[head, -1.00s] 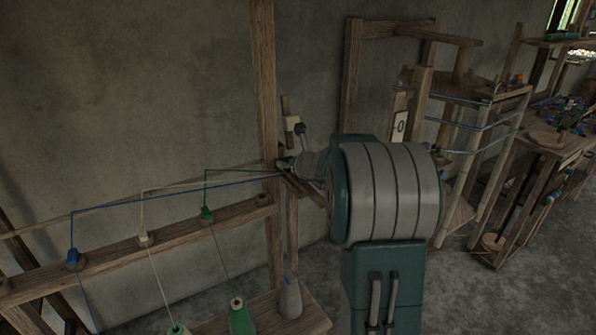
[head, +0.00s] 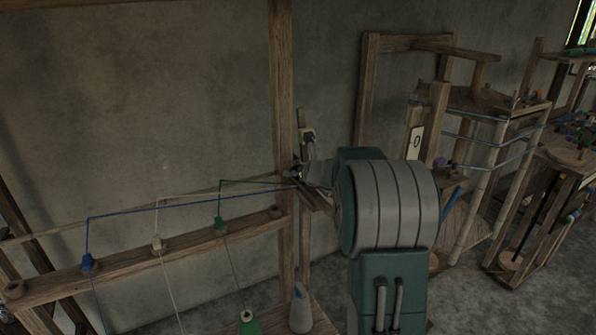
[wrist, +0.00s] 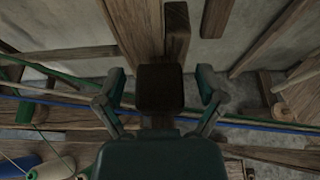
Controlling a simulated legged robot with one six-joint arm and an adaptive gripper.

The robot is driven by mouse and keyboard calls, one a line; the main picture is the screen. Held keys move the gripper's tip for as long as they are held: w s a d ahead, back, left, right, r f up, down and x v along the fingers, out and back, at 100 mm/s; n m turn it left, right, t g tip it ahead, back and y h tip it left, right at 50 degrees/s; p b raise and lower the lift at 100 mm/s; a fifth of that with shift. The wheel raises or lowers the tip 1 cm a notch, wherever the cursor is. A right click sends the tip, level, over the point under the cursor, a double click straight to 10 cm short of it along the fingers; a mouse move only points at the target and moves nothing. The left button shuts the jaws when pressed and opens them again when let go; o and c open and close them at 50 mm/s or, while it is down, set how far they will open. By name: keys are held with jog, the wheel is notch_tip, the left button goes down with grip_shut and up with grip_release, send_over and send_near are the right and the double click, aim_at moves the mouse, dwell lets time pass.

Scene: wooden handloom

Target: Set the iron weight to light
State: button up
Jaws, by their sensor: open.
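A dark, square-faced block (wrist: 160,88), which may be the iron weight, sits between my fingertips in the wrist view. My gripper (wrist: 161,84) is open, with one finger on each side of the block and a visible gap on both sides. In the head view my gripper (head: 308,178) is small and partly hidden by my arm, beside the upright wooden post. A narrow wooden strip (head: 304,122) with a small pale block stands just above it. I cannot make out the weight in the head view, nor any light or heavy marking.
Blue, white and green threads run from guides on a wooden rail (head: 150,257) toward the post (head: 282,110) and pass close to my gripper. Thread cones (head: 301,310) stand below. Wooden frames (head: 490,150) fill the right side.

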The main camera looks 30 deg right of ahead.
jog(key=v, duration=1.2)
jog(key=shift+f, duration=0.1)
jog(key=s+a+r+n+g+y, duration=0.1)
jog(key=s+a+n+y, duration=0.15)
jog(key=a+n, duration=0.4)
jog(key=s+a+n+g+y, duration=0.1)
jog(key=s+a+n+g, duration=0.1)
jog(key=s+a+n, duration=0.35)
jog(key=s+a+r+n+g+y, duration=0.1)
jog(key=s+a+n, duration=0.1)
jog(key=a+n, duration=0.6)
jog(key=s+a+f+n+g+h, duration=0.2)
jog(key=s+a+n, duration=0.1)
jog(key=s+n, duration=0.5)
jog(key=s+a+f+n+g+h, duration=0.1)
jog(key=s+a+f+n, duration=0.1)
jog(key=s+n, duration=0.6)
jog(key=shift+s+a+f+n+g+h, duration=0.3)
jog(key=shift+s+a+f+g+h, duration=0.15)
jog(key=shift+s, duration=0.35)
